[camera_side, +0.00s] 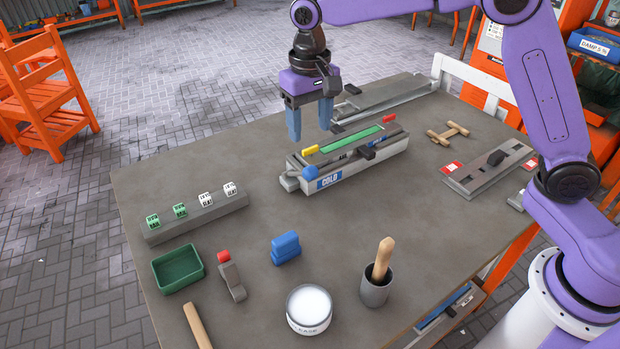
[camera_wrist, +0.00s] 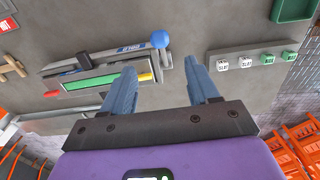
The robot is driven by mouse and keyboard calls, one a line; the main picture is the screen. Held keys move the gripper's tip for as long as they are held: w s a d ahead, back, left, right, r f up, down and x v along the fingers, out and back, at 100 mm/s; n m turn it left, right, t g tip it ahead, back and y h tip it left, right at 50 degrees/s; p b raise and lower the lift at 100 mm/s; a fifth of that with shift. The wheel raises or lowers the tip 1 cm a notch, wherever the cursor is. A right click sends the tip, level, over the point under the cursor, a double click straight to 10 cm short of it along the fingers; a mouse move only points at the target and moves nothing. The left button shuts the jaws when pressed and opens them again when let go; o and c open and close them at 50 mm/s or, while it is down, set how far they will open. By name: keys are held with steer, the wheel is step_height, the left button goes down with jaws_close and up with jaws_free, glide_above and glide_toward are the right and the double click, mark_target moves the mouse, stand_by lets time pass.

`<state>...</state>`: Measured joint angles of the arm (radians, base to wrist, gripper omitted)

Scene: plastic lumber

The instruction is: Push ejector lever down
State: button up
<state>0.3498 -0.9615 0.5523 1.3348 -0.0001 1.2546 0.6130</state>
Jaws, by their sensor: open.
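A grey mold labelled COLD (camera_side: 345,170) lies on the table with a green strip between yellow and red end pieces. A short grey lever with a blue ball knob (camera_side: 309,172) sits at its near left end; I take this as the ejector lever. The knob also shows in the wrist view (camera_wrist: 160,39), its grey bar (camera_wrist: 165,75) running down from it. My gripper (camera_side: 310,133) is open and empty, pointing down above and behind the mold's left end. In the wrist view its fingers (camera_wrist: 161,66) appear on either side of the lever bar, but their height gap cannot be told.
A block with several dice-like cubes (camera_side: 195,216), a green tray (camera_side: 178,268), a red-tipped grey piece (camera_side: 232,279), blue blocks (camera_side: 286,248), a white jar (camera_side: 309,309) and a mortar with pestle (camera_side: 376,288) stand nearer. A slide fixture (camera_side: 488,165) is at right.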

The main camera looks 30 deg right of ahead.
mark_target(310, 171)
step_height(310, 171, down, 15)
steer(key=shift+r, duration=0.15)
stand_by(0.4)
jaws_close()
